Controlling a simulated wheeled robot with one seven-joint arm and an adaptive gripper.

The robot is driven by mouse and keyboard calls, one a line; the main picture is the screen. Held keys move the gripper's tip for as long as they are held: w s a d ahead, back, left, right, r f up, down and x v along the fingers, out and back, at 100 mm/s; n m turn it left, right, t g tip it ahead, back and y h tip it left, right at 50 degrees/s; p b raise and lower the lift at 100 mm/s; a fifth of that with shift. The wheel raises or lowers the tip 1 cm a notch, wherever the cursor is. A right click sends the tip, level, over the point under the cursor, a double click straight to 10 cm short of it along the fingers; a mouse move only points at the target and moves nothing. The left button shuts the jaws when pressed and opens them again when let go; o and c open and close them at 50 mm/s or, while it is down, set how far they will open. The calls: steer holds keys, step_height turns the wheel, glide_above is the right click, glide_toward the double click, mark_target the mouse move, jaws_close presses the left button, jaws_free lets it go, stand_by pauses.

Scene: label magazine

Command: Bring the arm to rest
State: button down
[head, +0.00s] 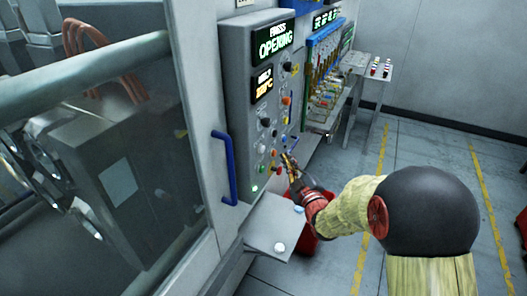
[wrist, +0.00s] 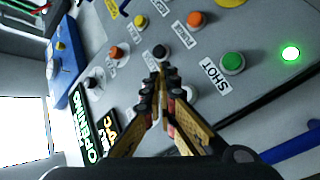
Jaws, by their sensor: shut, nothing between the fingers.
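My gripper (head: 287,158) is at the lower part of a grey control panel (head: 239,120) in the head view. My arm reaches in from the right, with a black ball-shaped joint and yellowish links. In the wrist view my gripper (wrist: 159,70) is shut and empty, its fingertips together in front of the panel near a black knob (wrist: 160,52). I cannot tell whether the tips touch the panel. A green button (wrist: 232,62) labelled SHOT and a glowing green lamp (wrist: 291,53) are to the right of the fingers. A display (head: 276,41) on the panel reads OPENING.
A machine door with a window and a blue handle (head: 224,167) stands left of the panel. A small grey shelf (head: 268,225) juts out below it. A rack of tools (head: 325,75) and a side table (head: 366,64) stand behind. Open floor (head: 420,130) with yellow lines is at right.

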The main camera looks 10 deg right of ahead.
stand_by(0.5)
steer(key=s+d+f+m+g+h, duration=0.1)
steer(key=s+d+f+m+g, duration=0.15)
steer(key=f, duration=0.45)
steer(key=s+d+f+m+g+h, duration=0.1)
steer(key=f+m+g, duration=0.15)
steer(key=f, duration=0.35)
steer(key=s+d+f+m+g+h, duration=0.1)
steer(key=s+f+m+g, duration=0.1)
steer(key=s+g, duration=0.5)
steer(key=s+a+r+m+g, duration=0.15)
steer(key=s+r, duration=0.25)
steer(key=s, duration=0.4)
steer(key=s+a+r+m+g, duration=0.1)
steer(key=s+r+m, duration=0.15)
steer(key=s, duration=0.65)
steer(key=s+a+r+m+g, duration=0.1)
steer(key=s+r, duration=0.4)
steer(key=s, duration=0.3)
steer(key=s+a+r+t, duration=0.2)
steer(key=s+r, duration=0.2)
steer(key=r, duration=0.4)
steer(key=shift+a+r+n, duration=0.15)
steer(key=shift+a+n, duration=0.15)
steer(key=shift+a, duration=0.05)
